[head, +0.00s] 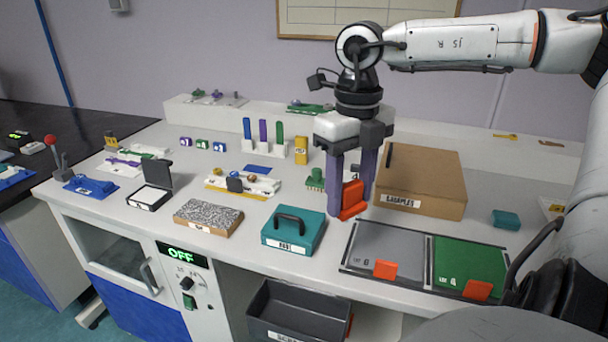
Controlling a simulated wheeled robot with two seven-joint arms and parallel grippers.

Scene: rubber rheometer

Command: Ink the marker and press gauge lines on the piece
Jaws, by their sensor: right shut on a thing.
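My right gripper (350,203) reaches down over the middle of the bench, its two purple fingers shut on an orange-red block (351,196). The block is upright, at or just above the bench top; I cannot tell if it touches. A green toothed tool (315,180), perhaps the marker, is just left of the fingers. A small open box with a dark raised lid (157,175) and a white inside (147,198), perhaps the ink pad, is at the left. A white fixture (262,184) with small balls on it is in the middle. My left gripper is out of view.
A teal handled box (293,234) and a speckled block (208,217) are at the front. A brown SAMPLES box (428,181) stands close right of the gripper. Grey (382,246) and green (469,262) mats carry orange blocks. A dark bin (298,313) is below the bench.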

